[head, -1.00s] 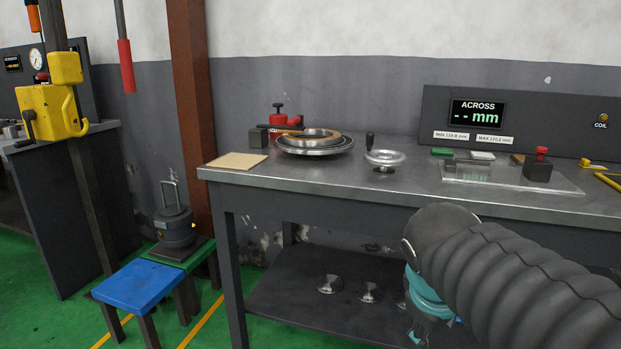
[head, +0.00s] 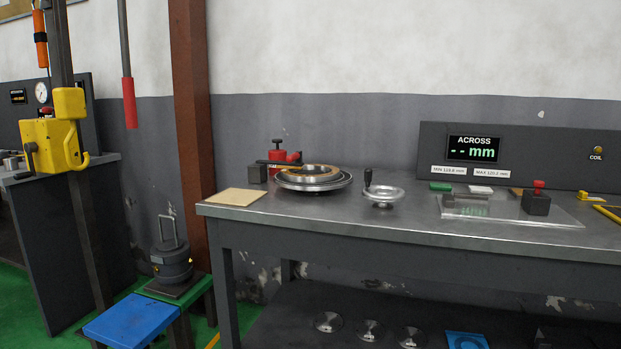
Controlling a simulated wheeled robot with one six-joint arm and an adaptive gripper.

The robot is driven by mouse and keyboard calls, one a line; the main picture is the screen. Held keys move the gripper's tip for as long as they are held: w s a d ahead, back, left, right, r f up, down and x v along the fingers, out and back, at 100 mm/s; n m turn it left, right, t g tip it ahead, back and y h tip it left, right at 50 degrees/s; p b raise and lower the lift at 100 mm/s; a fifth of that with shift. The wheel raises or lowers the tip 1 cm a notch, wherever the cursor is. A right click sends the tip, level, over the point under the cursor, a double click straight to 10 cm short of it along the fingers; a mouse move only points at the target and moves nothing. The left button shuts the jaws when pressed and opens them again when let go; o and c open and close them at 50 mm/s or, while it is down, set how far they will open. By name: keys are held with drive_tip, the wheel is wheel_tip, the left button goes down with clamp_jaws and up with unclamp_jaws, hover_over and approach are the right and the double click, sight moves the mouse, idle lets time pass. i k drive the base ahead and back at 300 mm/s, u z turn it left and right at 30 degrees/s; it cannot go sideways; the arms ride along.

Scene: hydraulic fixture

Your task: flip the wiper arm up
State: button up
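A round metal plate (head: 313,186) with a brass-coloured ring (head: 309,172) on top sits on the steel bench, left of its middle. A red clamp-like part with a dark knob (head: 279,156) stands behind its left side. A small dark bar (head: 276,163) lies low and roughly level by the red part, reaching towards the ring; it may be the wiper arm, but it is too small to be sure. A dark block (head: 257,173) stands at its left. My gripper is out of view.
On the steel bench (head: 420,216) are a tan pad (head: 236,197), a handwheel (head: 382,194) and a clear plate (head: 555,216) bearing a red-knobbed block (head: 537,200). A display panel (head: 570,157) stands behind. A blue stool (head: 130,320) is at lower left.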

sight(297, 157)
drive_tip(key=z, duration=0.05)
drive_tip(key=i, duration=1.1)
drive_tip(key=u, duration=0.1)
